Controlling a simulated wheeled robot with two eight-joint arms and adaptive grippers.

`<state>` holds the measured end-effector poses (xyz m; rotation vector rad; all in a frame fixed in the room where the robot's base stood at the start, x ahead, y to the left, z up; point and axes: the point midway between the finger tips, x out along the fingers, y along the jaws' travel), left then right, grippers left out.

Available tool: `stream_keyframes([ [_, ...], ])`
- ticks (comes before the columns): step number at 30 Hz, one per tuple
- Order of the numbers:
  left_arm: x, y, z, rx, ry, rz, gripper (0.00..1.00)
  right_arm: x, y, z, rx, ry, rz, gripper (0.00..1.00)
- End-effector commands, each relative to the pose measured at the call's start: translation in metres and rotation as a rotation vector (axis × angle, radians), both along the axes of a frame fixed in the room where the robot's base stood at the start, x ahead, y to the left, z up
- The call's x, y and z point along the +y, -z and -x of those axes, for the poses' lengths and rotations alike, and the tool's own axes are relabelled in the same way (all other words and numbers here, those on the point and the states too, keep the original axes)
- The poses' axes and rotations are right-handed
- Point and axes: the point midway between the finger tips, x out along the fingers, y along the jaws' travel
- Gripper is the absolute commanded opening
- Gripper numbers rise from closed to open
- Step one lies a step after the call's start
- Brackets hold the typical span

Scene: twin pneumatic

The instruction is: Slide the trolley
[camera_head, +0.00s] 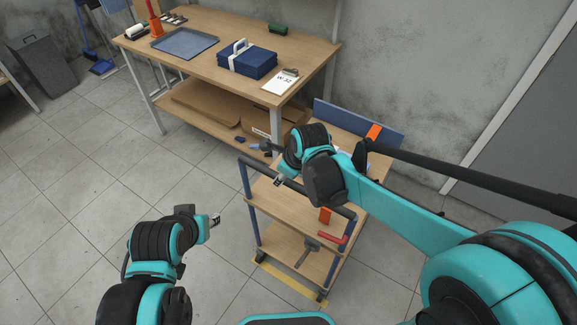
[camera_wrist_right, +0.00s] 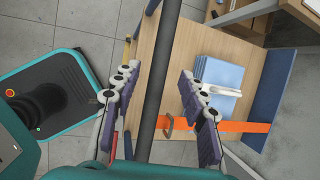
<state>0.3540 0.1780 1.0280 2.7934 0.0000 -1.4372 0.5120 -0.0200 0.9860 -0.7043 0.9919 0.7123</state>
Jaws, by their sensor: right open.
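The trolley has wooden shelves (camera_head: 275,258), blue posts and a dark handle bar (camera_head: 318,193) along its near side. It stands right of centre in the head view. My right gripper (camera_head: 279,178) is at the handle bar, partly hidden by its own wrist. In the right wrist view, the open fingers (camera_wrist_right: 158,95) lie on either side of the dark handle bar (camera_wrist_right: 165,50), which runs between them with gaps at both sides. My left gripper (camera_head: 212,219) hangs left of the trolley, apart from it; its finger opening is unclear.
A workbench (camera_head: 190,60) stands behind, with a blue tray (camera_head: 184,43) and blue folded stack (camera_head: 246,61). A blue bundle (camera_wrist_right: 220,85) and orange strap (camera_wrist_right: 240,127) are on the trolley top. Yellow floor tape (camera_head: 290,288) lies at the trolley's front. Left floor is open.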

Motion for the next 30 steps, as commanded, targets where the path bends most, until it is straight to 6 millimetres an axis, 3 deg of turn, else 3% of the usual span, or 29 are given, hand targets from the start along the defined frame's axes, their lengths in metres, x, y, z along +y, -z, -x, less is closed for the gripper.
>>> stream_keyframes([
  [6, 0.000, 0.000, 0.000, 0.000, 0.000, 0.000, 0.35, -0.010, -0.043, 0.018, 0.000, 0.001, 0.000, 0.43],
  [12, 0.000, 0.000, 0.000, 0.000, 0.000, 0.000, 0.35, -0.016, -0.067, 0.028, 0.001, 0.001, 0.000, 0.43],
  [30, 0.000, 0.000, 0.000, 0.000, 0.000, 0.000, 0.35, -0.017, -0.073, 0.030, 0.000, 0.000, 0.000, 0.43],
])
